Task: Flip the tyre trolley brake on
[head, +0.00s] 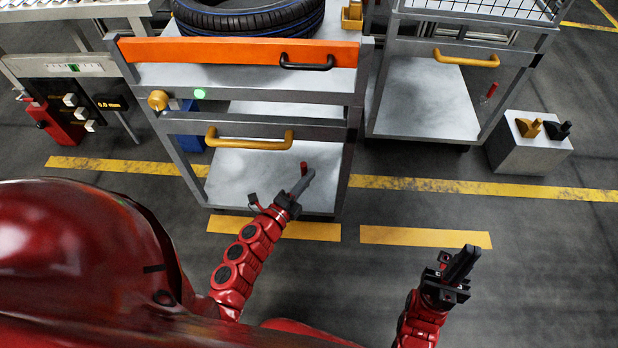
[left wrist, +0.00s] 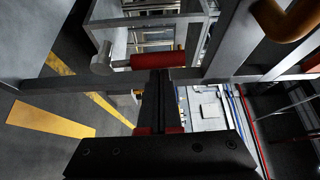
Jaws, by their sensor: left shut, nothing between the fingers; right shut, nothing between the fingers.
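The tyre trolley (head: 185,130) stands ahead of me with a black tyre (head: 250,15) on top. Its brake lever has a red grip (head: 304,166), mostly hidden behind my left gripper in the head view. In the left wrist view the red grip (left wrist: 158,61) lies sideways in the picture, with a grey round end (left wrist: 103,60) at its left. My left gripper (head: 306,177) is shut and empty, its fingertips right at the red grip; I cannot tell whether they touch. My right gripper (head: 470,255) is shut and empty over the floor at the right.
A yellow handle (head: 250,140) and an orange bar (head: 230,51) with a black handle (head: 307,64) cross the trolley front. A second trolley (head: 425,100) with its own red lever (head: 491,90) stands right, beside a grey block (head: 530,150). Floor at front right is clear.

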